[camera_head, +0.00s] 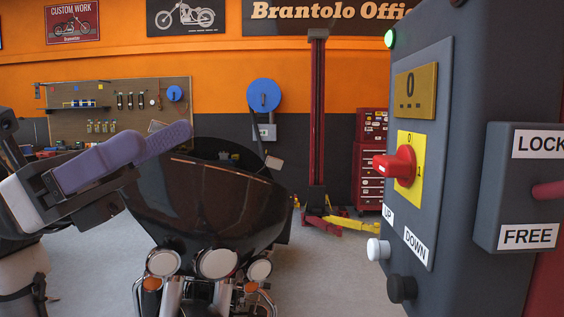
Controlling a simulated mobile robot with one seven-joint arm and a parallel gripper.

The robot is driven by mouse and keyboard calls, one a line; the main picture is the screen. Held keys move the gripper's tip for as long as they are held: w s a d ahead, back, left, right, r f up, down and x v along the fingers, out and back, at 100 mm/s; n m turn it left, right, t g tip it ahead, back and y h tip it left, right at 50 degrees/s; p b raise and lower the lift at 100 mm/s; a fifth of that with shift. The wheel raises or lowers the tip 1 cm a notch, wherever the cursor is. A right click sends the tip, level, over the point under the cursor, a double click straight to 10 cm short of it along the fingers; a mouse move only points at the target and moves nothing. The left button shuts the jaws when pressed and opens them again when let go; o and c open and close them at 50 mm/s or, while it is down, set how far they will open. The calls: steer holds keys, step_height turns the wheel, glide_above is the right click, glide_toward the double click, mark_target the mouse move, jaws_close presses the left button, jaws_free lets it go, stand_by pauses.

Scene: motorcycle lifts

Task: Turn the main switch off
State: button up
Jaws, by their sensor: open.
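The main switch is a red rotary knob (400,165) on a yellow plate (410,143) marked 0 at the top and 1 at the right. Its grip looks turned sideways, roughly level with the 1, not up toward the 0. It sits on the grey control box (466,80) at the right. My gripper (166,143) is at the left with purple fingers, well apart from the switch and level with it or slightly higher. It is open, and I see nothing held; the fingers partly overlap in this view.
A green lamp (390,38) glows on the box. White UP (378,249) and black DOWN (401,288) buttons stick out below the switch. A LOCK/FREE box (510,190) juts out at right. A dark motorcycle (205,205) stands between gripper and box.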

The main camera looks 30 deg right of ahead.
mark_target(378, 162)
steer(key=w+d+f+n+t+y, duration=0.1)
steer(key=d+t+y, duration=0.1)
steer(key=d, duration=0.4)
steer(key=w+d+f+t+y, duration=0.1)
steer(key=d+t, duration=0.1)
steer(key=d, duration=0.3)
steer(key=shift+n, duration=0.3)
steer(key=p+x, duration=0.1)
steer(key=x, duration=0.3)
steer(key=p+x, duration=0.1)
steer(key=x, duration=0.4)
steer(key=f+p+x, duration=0.1)
steer(key=x, duration=0.3)
steer(key=shift+d+p, duration=0.3)
steer(key=c, duration=1)
